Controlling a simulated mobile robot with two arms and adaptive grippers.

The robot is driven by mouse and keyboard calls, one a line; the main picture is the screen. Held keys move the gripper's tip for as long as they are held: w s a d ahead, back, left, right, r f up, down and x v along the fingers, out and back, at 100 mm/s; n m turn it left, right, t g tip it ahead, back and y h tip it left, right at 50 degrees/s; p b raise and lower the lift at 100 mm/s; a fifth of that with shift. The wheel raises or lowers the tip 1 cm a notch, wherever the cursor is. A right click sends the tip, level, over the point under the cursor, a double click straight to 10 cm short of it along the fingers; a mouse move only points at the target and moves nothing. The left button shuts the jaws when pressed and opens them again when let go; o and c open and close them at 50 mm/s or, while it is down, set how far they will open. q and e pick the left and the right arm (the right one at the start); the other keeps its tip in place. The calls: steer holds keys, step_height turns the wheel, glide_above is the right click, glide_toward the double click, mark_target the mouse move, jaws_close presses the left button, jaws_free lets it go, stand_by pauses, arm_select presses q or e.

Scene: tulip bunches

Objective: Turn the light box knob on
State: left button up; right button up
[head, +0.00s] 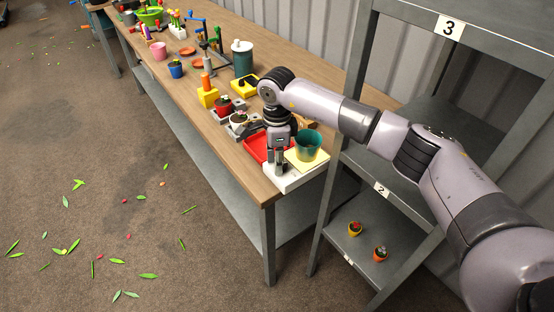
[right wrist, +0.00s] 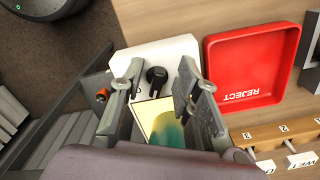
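The light box is a white box (head: 287,184) with a pale yellow panel at the near end of the workbench. A teal pot (head: 307,144) stands on its panel. In the right wrist view the white box (right wrist: 180,48) has a round black knob (right wrist: 157,75) beside the yellow panel (right wrist: 147,113). My right gripper (head: 280,170) points down over the knob side of the light box. In the right wrist view its two fingers (right wrist: 158,82) are apart, with the knob seen between them; contact cannot be told. The knob is hidden in the head view. My left gripper is not in view.
A red tray marked REJECT (right wrist: 252,62) lies beside the light box. A wooden rack with numbers (right wrist: 275,135) is close to my right gripper. A grey shelf unit (head: 372,225) with small potted plants stands right of the workbench (head: 200,132). Leaves litter the floor.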

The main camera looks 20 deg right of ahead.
steer(key=shift+r, duration=0.1)
step_height(320, 180, up, 12)
stand_by(0.4)
steer(key=shift+a, duration=0.1)
